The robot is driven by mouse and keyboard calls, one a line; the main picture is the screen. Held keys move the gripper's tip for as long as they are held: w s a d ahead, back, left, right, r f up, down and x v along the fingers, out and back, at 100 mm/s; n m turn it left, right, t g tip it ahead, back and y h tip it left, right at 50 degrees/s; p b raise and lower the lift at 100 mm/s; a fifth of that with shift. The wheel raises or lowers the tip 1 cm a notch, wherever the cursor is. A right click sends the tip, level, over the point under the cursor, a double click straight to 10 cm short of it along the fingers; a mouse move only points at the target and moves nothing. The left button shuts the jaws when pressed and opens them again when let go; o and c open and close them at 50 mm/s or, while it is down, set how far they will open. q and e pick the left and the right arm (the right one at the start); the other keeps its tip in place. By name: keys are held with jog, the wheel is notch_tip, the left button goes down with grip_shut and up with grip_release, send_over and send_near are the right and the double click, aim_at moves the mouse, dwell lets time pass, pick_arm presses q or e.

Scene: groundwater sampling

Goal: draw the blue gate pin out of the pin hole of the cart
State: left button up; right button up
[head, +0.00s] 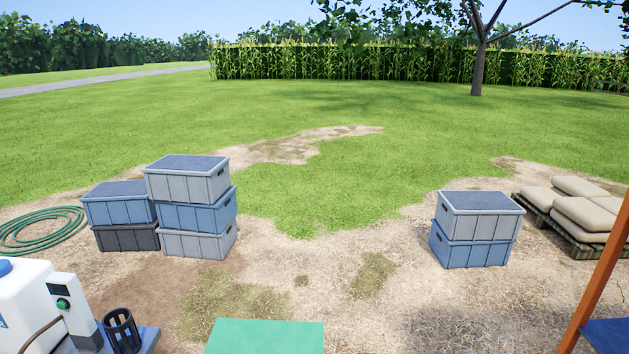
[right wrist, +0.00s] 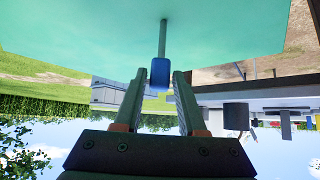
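The blue gate pin shows in the right wrist view, with a blue grip (right wrist: 160,74) on a thin grey rod (right wrist: 163,38). The rod runs over or up to a green surface (right wrist: 70,30), probably part of the cart; the pin hole cannot be made out. My right gripper (right wrist: 159,76) is open, with its fingers on either side of the blue grip in the picture and gaps on both sides. How deep the grip lies between the fingers is unclear. A green top (head: 265,338) shows at the bottom of the head view. Neither gripper shows there.
In the head view, stacked crates stand left (head: 190,205) and right (head: 475,230). Sacks on a pallet (head: 580,210) lie far right. A white tank unit (head: 30,305) and a dark cup holder (head: 122,330) are at lower left. An orange post (head: 600,275) rises at right. The middle ground is open.

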grip_shut()
jog(key=shift+r+p, duration=0.65)
jog(key=shift+r, duration=1.85)
